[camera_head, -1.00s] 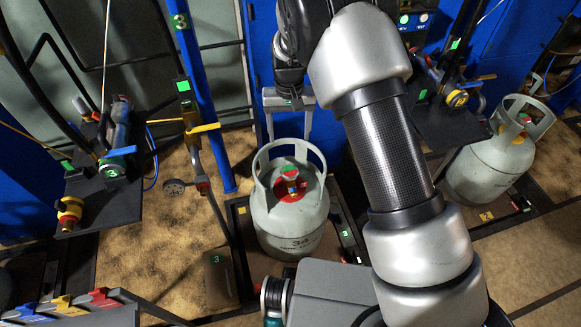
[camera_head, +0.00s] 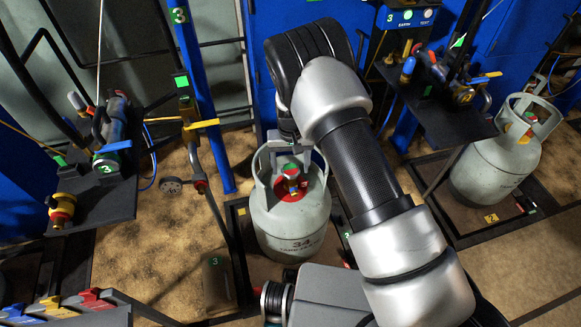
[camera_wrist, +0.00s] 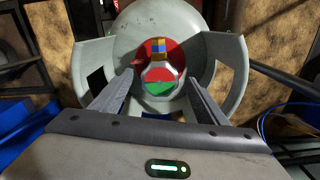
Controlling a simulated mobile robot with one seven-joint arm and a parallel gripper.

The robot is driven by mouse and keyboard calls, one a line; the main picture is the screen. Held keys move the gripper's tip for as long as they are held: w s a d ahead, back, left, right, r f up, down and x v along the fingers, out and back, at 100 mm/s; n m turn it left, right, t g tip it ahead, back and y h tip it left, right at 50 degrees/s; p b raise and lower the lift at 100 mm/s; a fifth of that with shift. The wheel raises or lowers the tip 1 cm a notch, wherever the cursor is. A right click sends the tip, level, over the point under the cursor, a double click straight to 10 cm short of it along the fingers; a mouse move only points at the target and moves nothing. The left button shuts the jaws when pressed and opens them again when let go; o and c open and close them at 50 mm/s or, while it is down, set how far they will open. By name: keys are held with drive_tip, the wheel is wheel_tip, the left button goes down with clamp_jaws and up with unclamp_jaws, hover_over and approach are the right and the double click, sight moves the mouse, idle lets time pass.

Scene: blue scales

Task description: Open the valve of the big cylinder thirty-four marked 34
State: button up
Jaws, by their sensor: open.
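The big grey cylinder (camera_head: 290,225) marked 34 stands upright on a dark platform in the middle of the head view. Its valve (camera_head: 290,180), with a green top and a red collar, sits inside the round handle guard. In the wrist view the valve (camera_wrist: 159,82) shows red, white and green, with a blue and yellow part behind it. My gripper (camera_head: 290,155) is above the guard at its far side. In the wrist view my gripper (camera_wrist: 141,88) is open, its fingers pointing toward the valve, one on either side. I cannot tell whether they touch it.
Another grey cylinder (camera_head: 495,165) stands at the right. A dark shelf (camera_head: 440,115) with fittings is at the upper right, and another shelf (camera_head: 95,205) at the left. A blue post (camera_head: 195,90) and a pipe with a yellow handle (camera_head: 201,124) stand left of the cylinder.

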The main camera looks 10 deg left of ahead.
drive_tip(key=shift+f, duration=0.1)
drive_tip(key=c, duration=1)
drive_tip(key=shift+c, duration=0.2)
drive_tip(key=shift+n, duration=0.4)
drive_tip(key=n+b, duration=0.1)
drive_tip(key=n, duration=0.3)
drive_tip(key=shift+n, duration=0.3)
drive_tip(key=n, duration=0.5)
drive_tip(key=shift+d+b, duration=0.1)
drive_tip(key=shift+b, duration=0.25)
drive_tip(key=shift+n, duration=0.4)
drive_tip(key=o, duration=1)
